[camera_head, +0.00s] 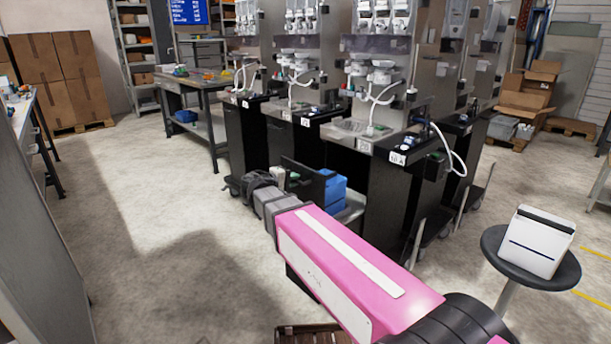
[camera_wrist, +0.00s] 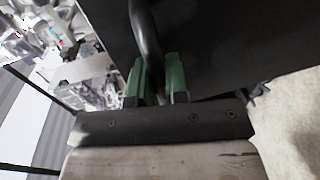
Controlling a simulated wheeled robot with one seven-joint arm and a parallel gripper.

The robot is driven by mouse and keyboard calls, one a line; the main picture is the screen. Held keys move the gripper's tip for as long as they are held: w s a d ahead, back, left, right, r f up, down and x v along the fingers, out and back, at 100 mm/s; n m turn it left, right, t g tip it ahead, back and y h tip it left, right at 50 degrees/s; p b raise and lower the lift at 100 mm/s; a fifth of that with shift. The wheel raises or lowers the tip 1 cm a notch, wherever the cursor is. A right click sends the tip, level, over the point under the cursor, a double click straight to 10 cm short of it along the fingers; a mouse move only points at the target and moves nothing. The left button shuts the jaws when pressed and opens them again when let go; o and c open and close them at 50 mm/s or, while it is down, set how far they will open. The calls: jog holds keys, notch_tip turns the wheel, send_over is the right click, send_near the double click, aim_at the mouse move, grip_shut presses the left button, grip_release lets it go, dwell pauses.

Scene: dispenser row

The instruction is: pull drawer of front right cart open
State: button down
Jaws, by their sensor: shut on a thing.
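The front right cart (camera_head: 392,195) is black with a steel top. Its drawer (camera_head: 304,182) stands out from the body, with its black front panel apart from the cart and blue containers (camera_head: 334,192) showing behind it. In the wrist view the dark drawer front (camera_wrist: 220,45) fills the upper right. A curved black handle (camera_wrist: 146,32) runs down between the green fingertips of my gripper (camera_wrist: 156,78), which is shut on it. In the head view my gripper is small beside the drawer front, and its fingertips are hard to make out.
A round stool (camera_head: 515,283) with a white box (camera_head: 537,241) on it stands at the right. Neighbouring carts line up behind. A workbench (camera_head: 192,84) stands farther back. The floor (camera_head: 130,215) to the left of the drawer is clear.

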jog(key=shift+f+v, duration=0.15)
jog(key=shift+v, duration=0.6)
jog(key=shift+f+v, duration=0.15)
jog(key=shift+v, duration=0.6)
jog(key=c, duration=1.1)
grip_release()
jog(key=shift+c, duration=0.2)
jog(key=v, duration=1)
jog(key=shift+s+a, duration=0.2)
jog(key=shift+a, duration=0.15)
